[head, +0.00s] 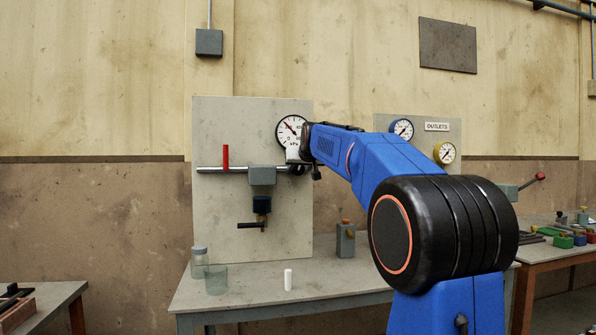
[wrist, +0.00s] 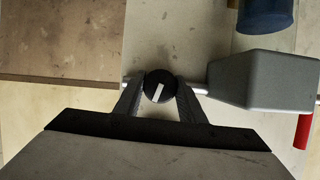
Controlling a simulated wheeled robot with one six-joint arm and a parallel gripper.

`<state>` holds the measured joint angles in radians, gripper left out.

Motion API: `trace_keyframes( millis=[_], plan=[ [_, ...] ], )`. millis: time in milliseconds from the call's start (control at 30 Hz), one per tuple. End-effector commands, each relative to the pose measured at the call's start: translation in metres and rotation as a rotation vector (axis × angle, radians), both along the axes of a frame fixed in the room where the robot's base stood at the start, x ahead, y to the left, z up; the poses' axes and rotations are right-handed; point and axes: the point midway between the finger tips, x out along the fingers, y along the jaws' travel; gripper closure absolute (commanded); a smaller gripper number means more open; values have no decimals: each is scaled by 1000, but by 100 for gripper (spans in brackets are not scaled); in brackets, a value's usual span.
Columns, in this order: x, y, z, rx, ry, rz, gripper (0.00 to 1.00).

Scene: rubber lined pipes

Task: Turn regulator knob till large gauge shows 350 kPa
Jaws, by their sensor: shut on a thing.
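The regulator knob (wrist: 160,86) is black and round with a white pointer bar, tilted in the wrist view. My gripper (wrist: 159,92) is shut on it, one finger on each side. In the head view my arm hides the knob and most of the gripper. The large gauge (head: 291,131) has a white face, a black rim and "kPa" lettering. It is on the panel, just left of my wrist. Its needle points to the upper left; the exact value is too small to read.
The grey panel (head: 225,220) carries a pipe (head: 225,170), a red lever (head: 225,156) and a grey box (head: 262,175). Blue-rimmed (head: 402,129) and yellow-rimmed (head: 445,153) gauges are on the outlets panel. A jar (head: 199,262) and white cylinder (head: 288,279) stand on the bench.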

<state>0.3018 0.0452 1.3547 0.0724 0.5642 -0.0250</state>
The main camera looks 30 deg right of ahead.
Motion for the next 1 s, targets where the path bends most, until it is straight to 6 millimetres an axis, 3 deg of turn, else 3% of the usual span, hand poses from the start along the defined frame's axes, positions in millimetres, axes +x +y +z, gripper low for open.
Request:
trace_keyframes(
  millis=[1000],
  plan=[
    [0, -2, -2, 884, -252, -2, 86]
  ],
)
